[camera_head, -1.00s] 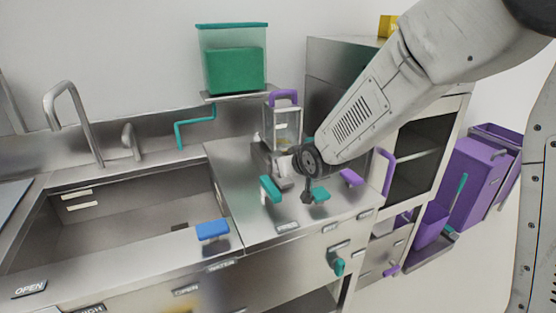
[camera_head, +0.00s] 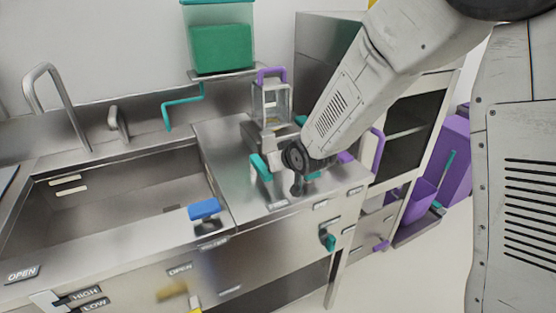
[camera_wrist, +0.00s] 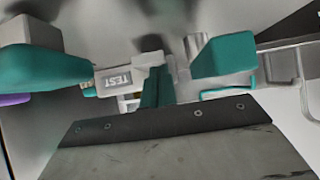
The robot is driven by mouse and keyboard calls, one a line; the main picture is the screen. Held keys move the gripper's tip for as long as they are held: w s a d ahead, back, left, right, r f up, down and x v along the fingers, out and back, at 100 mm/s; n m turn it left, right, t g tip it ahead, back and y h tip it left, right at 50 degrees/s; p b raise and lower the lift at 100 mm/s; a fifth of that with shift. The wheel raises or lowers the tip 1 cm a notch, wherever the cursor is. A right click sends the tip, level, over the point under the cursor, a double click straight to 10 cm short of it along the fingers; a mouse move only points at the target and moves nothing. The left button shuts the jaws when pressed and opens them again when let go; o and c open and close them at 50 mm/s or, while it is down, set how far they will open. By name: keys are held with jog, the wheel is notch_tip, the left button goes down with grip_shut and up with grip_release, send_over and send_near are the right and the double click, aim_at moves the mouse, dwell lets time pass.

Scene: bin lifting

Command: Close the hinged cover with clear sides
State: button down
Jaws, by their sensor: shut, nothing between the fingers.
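The hinged cover with clear sides (camera_head: 271,100) stands on the back of the steel counter in the head view. It has a grey frame and a purple handle (camera_head: 271,73) on top. My arm hides part of its lower end, so I cannot tell how far it is open.
A sink (camera_head: 120,200) with a blue lever (camera_head: 204,209) lies left. A green-filled container (camera_head: 221,45) sits on a shelf above. An open cabinet (camera_head: 410,135) stands right.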

jog(key=v, duration=0.7)
jog(key=shift+s+r, duration=0.1)
jog(key=shift+s, duration=0.05)
jog(key=shift+s+d, duration=0.15)
jog(key=shift+s, duration=0.1)
jog(key=s+f+g, duration=0.1)
jog(key=s+d+f+g+h, duration=0.1)
jog(key=f, duration=0.1)
jog(key=shift+s+d+f, duration=0.15)
jog(key=shift+s+d, duration=0.05)
jog(key=shift+s, duration=0.15)
jog(key=s+d+r+m+g+h, duration=0.1)
jog(key=s+d+r, duration=0.3)
jog(key=s, duration=0.6)
jog(key=s+d+r+m+g+h, duration=0.1)
jog(key=s+d+r+g, duration=0.2)
jog(key=s, duration=0.7)
jog(key=s+d+r+m+g, duration=0.2)
jog(key=s+d+r, duration=0.4)
jog(key=s+d, duration=0.3)
jog(key=shift+s+d+r+g+h, duration=0.15)
jog(key=shift+s+g+h, duration=0.2)
jog(key=shift+s, duration=0.45)
